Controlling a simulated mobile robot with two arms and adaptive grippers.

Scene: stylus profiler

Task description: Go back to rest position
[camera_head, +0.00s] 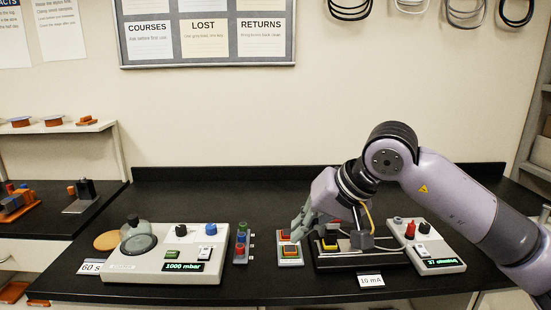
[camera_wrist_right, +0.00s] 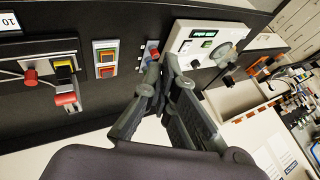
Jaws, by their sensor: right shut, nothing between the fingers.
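My left gripper is not in either view.
A black instrument with a yellow button (camera_head: 330,244) stands under my right wrist. A white unit reading 1000 mbar (camera_head: 150,275) and a rack of coloured pieces (camera_head: 241,244) are to the left. A white display unit (camera_head: 445,257) sits below my forearm. The bench's back strip (camera_head: 230,180) is clear.

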